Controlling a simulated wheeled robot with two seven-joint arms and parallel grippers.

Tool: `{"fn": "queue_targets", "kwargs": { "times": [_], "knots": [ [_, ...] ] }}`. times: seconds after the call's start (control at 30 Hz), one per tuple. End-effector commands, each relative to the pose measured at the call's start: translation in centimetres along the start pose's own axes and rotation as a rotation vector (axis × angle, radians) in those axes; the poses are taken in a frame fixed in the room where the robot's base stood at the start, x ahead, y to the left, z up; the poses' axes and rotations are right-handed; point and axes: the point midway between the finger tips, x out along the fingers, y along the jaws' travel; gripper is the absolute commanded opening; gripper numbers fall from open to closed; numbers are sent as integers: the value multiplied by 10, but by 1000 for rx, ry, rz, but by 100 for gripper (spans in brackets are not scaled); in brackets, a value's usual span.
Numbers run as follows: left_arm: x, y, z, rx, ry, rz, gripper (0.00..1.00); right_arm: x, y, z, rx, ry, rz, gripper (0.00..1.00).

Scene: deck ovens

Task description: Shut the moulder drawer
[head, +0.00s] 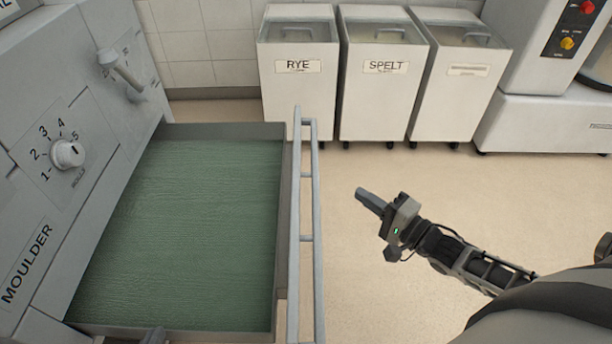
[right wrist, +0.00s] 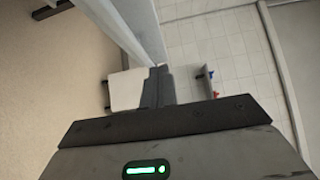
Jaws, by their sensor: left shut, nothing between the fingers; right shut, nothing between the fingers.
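The moulder (head: 90,120) stands at the left in the head view. Its drawer (head: 190,230), with a green textured bed and grey walls, sticks out open to the right. A pale double rail (head: 307,235) runs along the drawer's outer side. My right gripper (head: 368,199) is shut and empty, to the right of the rail and apart from it, pointing toward it. Its shut fingers also show in the right wrist view (right wrist: 157,88). My left gripper (head: 155,336) shows only as a small dark tip at the bottom edge, by the drawer's near side; it is shut and empty.
Wheeled bins marked RYE (head: 298,80) and SPELT (head: 383,85), and a third bin (head: 458,85), stand along the back wall. A machine with red and yellow knobs (head: 555,70) stands at the back right. The floor (head: 400,290) right of the rail is clear.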

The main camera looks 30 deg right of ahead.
Motion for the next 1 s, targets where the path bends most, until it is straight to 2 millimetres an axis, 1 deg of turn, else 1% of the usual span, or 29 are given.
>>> {"fn": "queue_targets", "kwargs": {
  "times": [0.03, 0.17, 0.27, 0.5, 0.63, 0.7, 0.8, 1.0],
  "knots": [
    [3, 0, 4, -4, 5, 2, 0, 1, 8, 0, 0, 0, -1, 0],
    [2, 0, 3, -8, 8, 5, 0, 10, 7, 0, -1, 0, -3, 0],
    [2, 0, 3, -7, 8, 5, 0, 25, 6, -1, -2, 1, -5, 0],
    [5, 0, 8, -4, 11, 4, 0, 77, 6, 0, -2, 1, -5, 0],
    [6, -1, 8, -2, 15, 4, 0, 104, 6, 0, -2, 1, -5, 0],
    [4, 0, 6, -2, 18, 4, 0, 111, 6, 10, 2, 0, -2, 0],
    [4, 0, 3, -2, 24, 5, 0, 120, 6, 20, 1, 0, -2, 0],
    [3, 1, 2, -2, 25, 6, 0, 128, 6, 28, -1, 0, 0, 0]
  ]
}}
